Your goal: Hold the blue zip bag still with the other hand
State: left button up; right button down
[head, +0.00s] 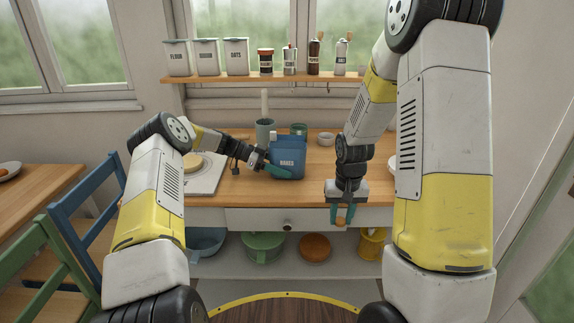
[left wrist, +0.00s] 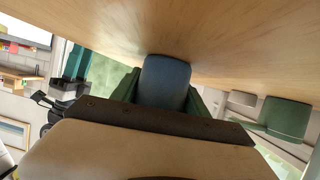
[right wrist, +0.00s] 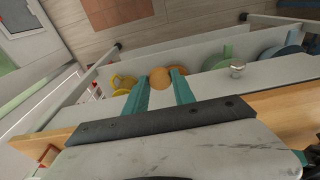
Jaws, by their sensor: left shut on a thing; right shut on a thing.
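In the left wrist view the bag (left wrist: 165,82) fills the gap between the green fingers, close to the wood. My right gripper (head: 343,216) points down in front of the worktop's front edge, away from the bag. It is shut on a small brown-orange round thing (right wrist: 160,79), perhaps an egg, held between its fingertips.
A pale board (head: 204,180) lies left of the bag, and a utensil pot (head: 265,130) stands behind it. The lower shelf below holds a green pot (head: 263,247), an orange bowl (head: 315,248) and a yellow jug (head: 372,243). Jars line the wall shelf (head: 250,80).

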notch_tip(320, 180, up, 23)
dwell(2.0)
jog(key=shift+w+f, duration=0.1)
jog(key=w+a, duration=0.8)
jog(key=w, duration=0.2)
jog(key=w+a, duration=0.8)
jog(key=w, duration=0.3)
jog(key=shift+w, duration=0.3)
dwell(1.4)
jog(key=shift+f, duration=2.55)
